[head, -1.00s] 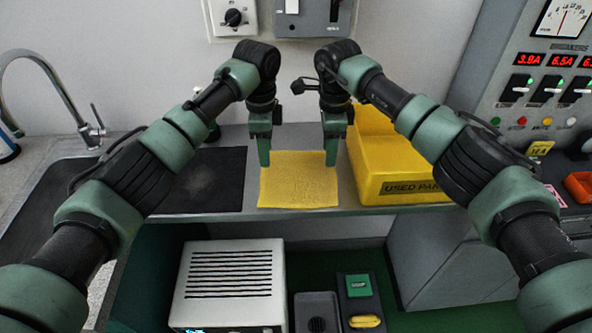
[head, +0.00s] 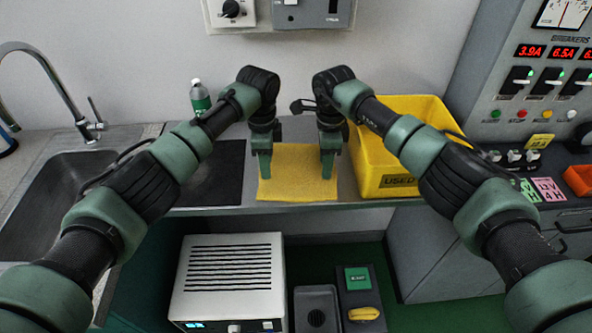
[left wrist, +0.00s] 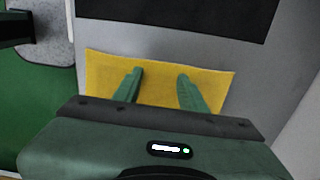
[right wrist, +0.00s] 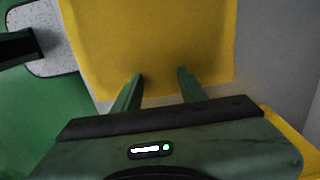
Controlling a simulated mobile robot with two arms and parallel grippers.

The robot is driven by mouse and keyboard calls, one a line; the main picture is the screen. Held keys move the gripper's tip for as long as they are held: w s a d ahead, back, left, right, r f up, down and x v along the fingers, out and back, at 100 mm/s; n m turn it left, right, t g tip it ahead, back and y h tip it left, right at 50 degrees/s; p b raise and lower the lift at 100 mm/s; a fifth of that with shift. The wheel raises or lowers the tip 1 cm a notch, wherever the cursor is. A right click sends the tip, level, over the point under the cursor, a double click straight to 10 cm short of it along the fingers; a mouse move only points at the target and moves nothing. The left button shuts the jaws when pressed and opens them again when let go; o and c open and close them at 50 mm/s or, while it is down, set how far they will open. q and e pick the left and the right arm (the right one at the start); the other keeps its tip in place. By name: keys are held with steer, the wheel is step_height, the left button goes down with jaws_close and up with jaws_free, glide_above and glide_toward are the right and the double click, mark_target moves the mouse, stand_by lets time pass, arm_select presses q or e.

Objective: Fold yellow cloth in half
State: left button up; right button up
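The yellow cloth (head: 297,160) lies flat and unfolded on the grey counter. My left gripper (head: 265,178) is over its left edge and my right gripper (head: 328,178) is over its right edge, both pointing down. In the left wrist view, the left fingers (left wrist: 160,73) stand apart over the cloth (left wrist: 160,90) with nothing between them but its surface below. In the right wrist view, the right fingers (right wrist: 161,72) are also apart, near one edge of the cloth (right wrist: 150,40). Whether the fingertips touch the cloth, I cannot tell.
A yellow parts bin (head: 385,183) stands close to the right of the cloth. A black mat (head: 212,185) lies to the left, with a green bottle (head: 200,98) behind it. A sink (head: 60,195) is further left. The counter's front edge runs just before the cloth.

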arm_select(q)
jaws_close()
arm_select(e)
jaws_close()
